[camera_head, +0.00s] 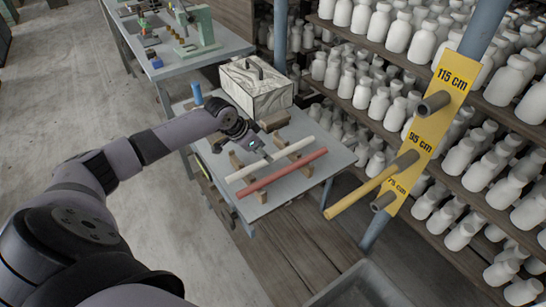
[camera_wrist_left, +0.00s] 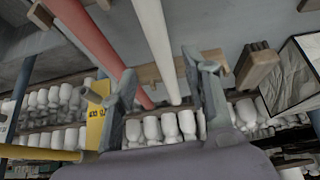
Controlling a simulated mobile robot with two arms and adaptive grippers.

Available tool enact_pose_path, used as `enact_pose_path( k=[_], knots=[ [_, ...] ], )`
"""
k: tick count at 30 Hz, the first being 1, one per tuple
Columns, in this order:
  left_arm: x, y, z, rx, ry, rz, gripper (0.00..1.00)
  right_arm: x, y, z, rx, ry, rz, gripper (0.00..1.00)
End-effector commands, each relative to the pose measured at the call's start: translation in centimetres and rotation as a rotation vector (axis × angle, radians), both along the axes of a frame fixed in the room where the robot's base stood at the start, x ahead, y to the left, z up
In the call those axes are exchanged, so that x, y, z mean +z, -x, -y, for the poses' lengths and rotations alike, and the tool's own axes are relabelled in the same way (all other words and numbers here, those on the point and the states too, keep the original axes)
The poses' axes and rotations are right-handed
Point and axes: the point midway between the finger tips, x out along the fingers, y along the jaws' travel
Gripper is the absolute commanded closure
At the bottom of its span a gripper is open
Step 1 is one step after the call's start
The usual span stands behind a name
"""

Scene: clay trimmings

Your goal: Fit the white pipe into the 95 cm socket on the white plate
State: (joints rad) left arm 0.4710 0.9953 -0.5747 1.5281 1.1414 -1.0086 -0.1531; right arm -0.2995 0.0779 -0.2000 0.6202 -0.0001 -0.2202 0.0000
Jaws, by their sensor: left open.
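The white pipe (camera_head: 288,151) lies beside a red pipe (camera_head: 283,174) across wooden rests on a grey table. My left gripper (camera_head: 259,152) is open just above the white pipe. In the left wrist view the white pipe (camera_wrist_left: 155,40) runs between the spread fingers; contact cannot be told. The socket plate (camera_head: 432,120) is yellow, not white, and fixed on a slanted post. Its 95 cm socket (camera_head: 408,158) holds a yellow pipe (camera_head: 362,190). The 115 cm socket (camera_head: 434,103) and the lowest socket (camera_head: 383,201) look empty. My right gripper is out of view.
A marbled box (camera_head: 256,88) and a blue cylinder (camera_head: 197,94) stand at the table's back. Shelves of white bottles (camera_head: 400,35) line the right. A grey bin (camera_head: 360,288) is at the bottom. Open floor lies left.

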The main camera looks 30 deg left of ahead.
Motion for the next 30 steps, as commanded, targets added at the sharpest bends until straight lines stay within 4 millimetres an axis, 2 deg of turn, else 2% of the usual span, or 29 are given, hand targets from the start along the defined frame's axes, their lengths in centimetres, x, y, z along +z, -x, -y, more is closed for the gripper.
enact_pose_path(
  k=[5,12,21,30],
  knots=[
    [-1.1,-1.3,0.4,0.002,0.003,0.000,0.57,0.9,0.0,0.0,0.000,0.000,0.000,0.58],
    [-3.7,-2.9,0.8,0.001,0.002,-0.001,0.57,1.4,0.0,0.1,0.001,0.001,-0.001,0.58],
    [-4.2,-3.0,0.8,0.000,-0.001,0.000,0.57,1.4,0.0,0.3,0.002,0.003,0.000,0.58],
    [-4.2,-3.0,0.8,0.000,0.000,0.000,0.77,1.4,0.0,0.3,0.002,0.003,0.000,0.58]
  ],
)
